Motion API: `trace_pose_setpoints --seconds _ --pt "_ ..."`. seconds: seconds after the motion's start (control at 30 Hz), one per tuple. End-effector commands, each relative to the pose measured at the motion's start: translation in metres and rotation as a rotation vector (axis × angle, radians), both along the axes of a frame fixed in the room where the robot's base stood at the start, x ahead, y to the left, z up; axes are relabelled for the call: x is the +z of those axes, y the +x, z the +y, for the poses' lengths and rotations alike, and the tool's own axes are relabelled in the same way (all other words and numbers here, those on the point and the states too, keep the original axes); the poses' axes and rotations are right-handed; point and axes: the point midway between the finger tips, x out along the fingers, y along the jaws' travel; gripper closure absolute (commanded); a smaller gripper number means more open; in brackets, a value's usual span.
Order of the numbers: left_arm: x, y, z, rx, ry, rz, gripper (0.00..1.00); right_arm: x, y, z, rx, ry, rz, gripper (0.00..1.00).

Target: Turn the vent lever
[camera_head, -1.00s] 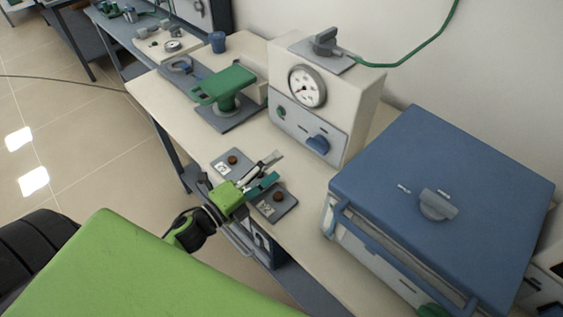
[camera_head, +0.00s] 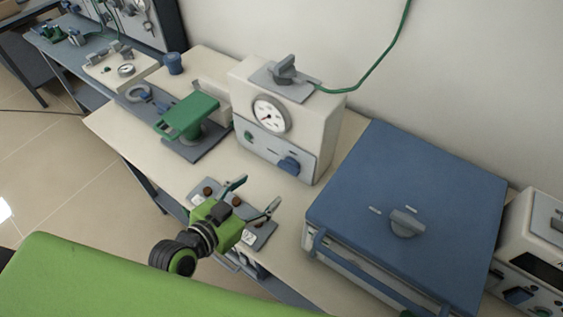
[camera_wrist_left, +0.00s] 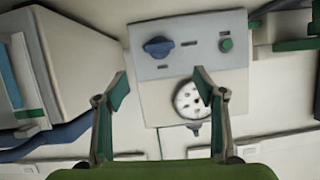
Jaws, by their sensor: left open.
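A grey lever-like knob (camera_head: 407,222) sits on the blue top of the furnace (camera_head: 440,165) at the right, with small pale marks beside it. Another grey lever (camera_head: 285,72) stands on the cream gauge box (camera_head: 322,122); I cannot tell which one is the vent lever. My left gripper (camera_head: 255,197) is open and empty, above the bench in front of the gauge box and left of the furnace. In the left wrist view its spread fingers (camera_wrist_left: 162,88) are seen against the box front, with a blue knob (camera_wrist_left: 158,47) and round gauge (camera_wrist_left: 188,98). My right gripper is not in view.
A green press-like device (camera_head: 188,117) stands left of the gauge box. Small plates with brown buttons (camera_head: 207,190) lie below my gripper. A green cable (camera_head: 375,65) runs from the gauge box top. Another cream instrument (camera_head: 535,250) stands at the far right.

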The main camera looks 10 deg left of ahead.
Motion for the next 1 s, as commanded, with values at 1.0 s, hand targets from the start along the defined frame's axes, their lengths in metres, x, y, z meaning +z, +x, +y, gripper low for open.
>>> trace_pose_setpoints --seconds 1.0 --pt "-0.052 0.118 -0.044 0.0 -0.001 -0.001 0.36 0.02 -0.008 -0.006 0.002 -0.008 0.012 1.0"
